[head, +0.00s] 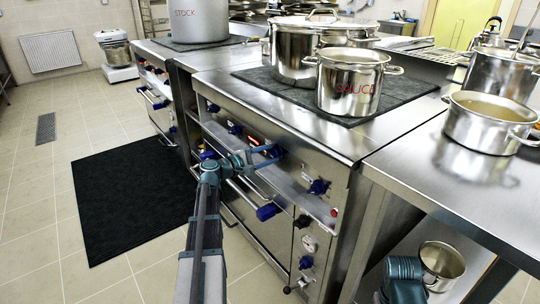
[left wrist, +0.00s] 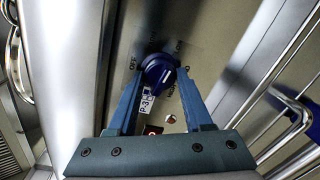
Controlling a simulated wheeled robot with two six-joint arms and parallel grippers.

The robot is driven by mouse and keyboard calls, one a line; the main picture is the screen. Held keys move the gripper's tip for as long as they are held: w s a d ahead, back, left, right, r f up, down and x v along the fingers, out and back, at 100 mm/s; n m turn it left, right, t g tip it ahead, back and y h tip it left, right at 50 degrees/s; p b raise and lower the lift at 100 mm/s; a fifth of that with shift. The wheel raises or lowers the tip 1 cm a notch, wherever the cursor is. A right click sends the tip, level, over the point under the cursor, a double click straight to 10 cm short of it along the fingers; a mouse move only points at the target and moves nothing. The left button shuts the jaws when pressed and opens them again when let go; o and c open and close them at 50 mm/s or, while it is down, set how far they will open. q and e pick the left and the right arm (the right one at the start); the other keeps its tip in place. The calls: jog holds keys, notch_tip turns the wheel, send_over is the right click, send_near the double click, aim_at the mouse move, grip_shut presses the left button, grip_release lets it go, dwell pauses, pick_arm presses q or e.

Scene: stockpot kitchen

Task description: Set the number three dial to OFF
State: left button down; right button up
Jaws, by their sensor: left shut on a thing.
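The number three dial (left wrist: 158,70) is a round blue knob on the steel stove front. A white tag reading P-3 (left wrist: 145,102) is beside it in the left wrist view. My left gripper (head: 272,153) reaches the stove front in the head view. It also shows in the left wrist view (left wrist: 159,76), shut on the dial with a finger at each side. Small dark lettering surrounds the dial; OFF seems to be at its left. Which mark the dial points to is unclear.
Other blue dials (head: 318,187) line the stove front, close to my gripper. A blue-ended oven handle (head: 267,212) juts out below. A sauce pot (head: 350,82) and a larger pot (head: 294,55) stand on the cooktop. A black mat (head: 130,200) lies on the floor.

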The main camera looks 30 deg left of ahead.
pick_arm(q)
jog(key=n, duration=0.4)
jog(key=shift+f, duration=0.15)
jog(key=n+b, duration=0.1)
jog(key=n, duration=0.4)
jog(key=shift+n, duration=0.4)
jog(key=n, duration=0.4)
jog(key=n+b, duration=0.1)
jog(key=n, duration=0.4)
jog(key=shift+f+n+t+h+b, duration=0.1)
jog(key=shift+n+t+h+b, duration=0.2)
jog(key=shift+t, duration=0.1)
jog(key=shift+n, duration=0.3)
jog(key=shift+c, duration=1.6)
grip_release()
jog(key=shift+s, duration=0.1)
jog(key=v, duration=1.3)
jog(key=shift+s+b, duration=0.3)
jog(key=shift+b, duration=0.05)
